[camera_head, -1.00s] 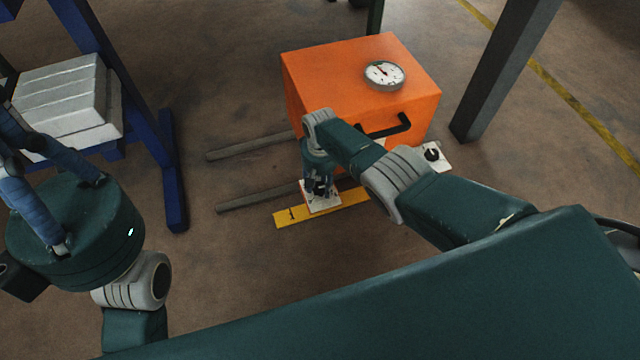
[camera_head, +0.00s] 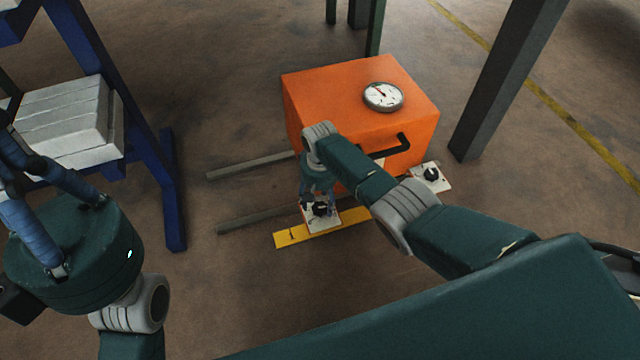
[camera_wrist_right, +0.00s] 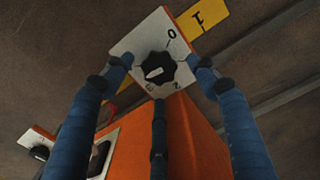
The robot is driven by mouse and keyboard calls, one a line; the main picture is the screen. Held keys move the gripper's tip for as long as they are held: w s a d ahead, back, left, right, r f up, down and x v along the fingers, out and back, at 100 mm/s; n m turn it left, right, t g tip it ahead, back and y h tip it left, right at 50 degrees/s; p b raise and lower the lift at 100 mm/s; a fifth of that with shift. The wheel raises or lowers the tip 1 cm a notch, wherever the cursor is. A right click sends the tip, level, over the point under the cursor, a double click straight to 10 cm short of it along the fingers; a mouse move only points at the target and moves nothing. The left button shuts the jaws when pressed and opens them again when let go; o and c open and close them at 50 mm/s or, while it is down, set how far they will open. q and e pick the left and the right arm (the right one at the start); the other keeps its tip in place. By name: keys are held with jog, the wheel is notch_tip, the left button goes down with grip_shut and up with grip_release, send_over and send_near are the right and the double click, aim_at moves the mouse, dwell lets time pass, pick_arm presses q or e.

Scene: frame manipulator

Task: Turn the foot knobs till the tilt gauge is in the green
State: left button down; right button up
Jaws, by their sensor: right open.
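The orange box (camera_head: 345,95) carries a round white tilt gauge (camera_head: 383,97) on top. Its needle leans to the upper left; the coloured zones are too small to read. The near foot knob (camera_head: 320,209) is black and sits on a white numbered plate (camera_wrist_right: 128,46). Another foot knob (camera_head: 432,174) sits on a white plate at the box's right corner.
A yellow strip (camera_head: 355,216) marked 1 lies under the near plate. Grey bars (camera_head: 250,166) extend left from the box. A black handle (camera_head: 403,142) sticks out of its front. A blue rack (camera_head: 165,190) with pale blocks stands left, a dark post (camera_head: 490,95) right.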

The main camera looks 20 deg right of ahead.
aim_at(320, 208)
notch_tip(320, 208, up, 10)
jog(key=shift+f, duration=0.25)
jog(key=shift+s, duration=0.15)
